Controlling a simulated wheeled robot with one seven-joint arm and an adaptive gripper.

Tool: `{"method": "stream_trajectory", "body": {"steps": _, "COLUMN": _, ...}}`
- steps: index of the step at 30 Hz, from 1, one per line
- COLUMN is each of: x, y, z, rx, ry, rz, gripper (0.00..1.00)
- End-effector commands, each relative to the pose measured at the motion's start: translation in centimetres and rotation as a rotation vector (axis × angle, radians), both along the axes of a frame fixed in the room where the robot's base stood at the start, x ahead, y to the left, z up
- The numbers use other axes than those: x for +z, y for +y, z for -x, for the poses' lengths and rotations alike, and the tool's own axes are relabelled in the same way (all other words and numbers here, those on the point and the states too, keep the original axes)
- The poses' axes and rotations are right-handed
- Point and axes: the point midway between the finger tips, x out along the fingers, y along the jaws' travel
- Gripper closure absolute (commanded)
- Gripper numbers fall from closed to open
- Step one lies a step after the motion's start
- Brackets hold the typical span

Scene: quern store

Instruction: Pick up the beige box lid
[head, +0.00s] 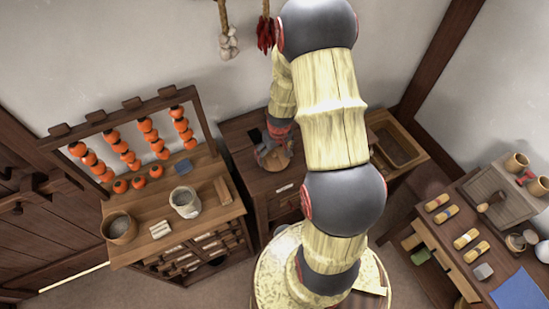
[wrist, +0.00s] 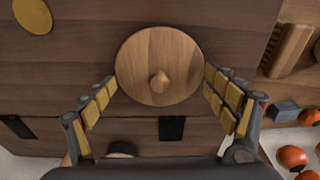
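A round, light-brown wooden lid with a small knob (wrist: 158,58) lies on or above a dark wooden surface in the wrist view; I take it as the beige box lid. Whether a box is under it is hidden. My gripper (wrist: 160,84) is open, with one finger on each side of the lid's near half. The fingertips are close to the rim; I cannot tell if they touch it. In the head view my gripper (head: 275,152) is over the middle dark cabinet (head: 238,134), and it hides most of the lid there.
A flat yellowish disc (wrist: 32,15) lies at the wrist view's top left. Left of my arm stands a wooden chest (head: 146,220) with persimmons, a pale jar (head: 186,202) and a round brown tub (head: 119,228). A low table (head: 455,225) with cups and small bundles is at right.

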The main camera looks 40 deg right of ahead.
Motion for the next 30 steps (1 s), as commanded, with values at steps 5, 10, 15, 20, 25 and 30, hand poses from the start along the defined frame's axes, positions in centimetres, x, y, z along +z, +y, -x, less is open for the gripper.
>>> {"method": "stream_trajectory", "body": {"steps": 5, "x": 0.01, "y": 0.0, "z": 0.0, "rx": 0.0, "ry": 0.0, "rz": 0.0, "gripper": 0.27}}
{"method": "stream_trajectory", "body": {"steps": 10, "x": -0.02, "y": 0.01, "z": 0.03, "rx": 0.0, "ry": 0.0, "rz": 0.0, "gripper": 0.37}}
{"method": "stream_trajectory", "body": {"steps": 15, "x": -0.08, "y": 0.01, "z": 0.07, "rx": 0.0, "ry": 0.001, "rz": 0.0, "gripper": 0.47}}
{"method": "stream_trajectory", "body": {"steps": 20, "x": -0.17, "y": 0.01, "z": 0.14, "rx": 0.0, "ry": 0.003, "rz": -0.001, "gripper": 0.56}}
{"method": "stream_trajectory", "body": {"steps": 25, "x": -0.29, "y": 0.03, "z": 0.23, "rx": 0.0, "ry": 0.004, "rz": -0.001, "gripper": 0.64}}
{"method": "stream_trajectory", "body": {"steps": 30, "x": -0.4, "y": 0.04, "z": 0.32, "rx": 0.0, "ry": 0.006, "rz": -0.002, "gripper": 0.64}}
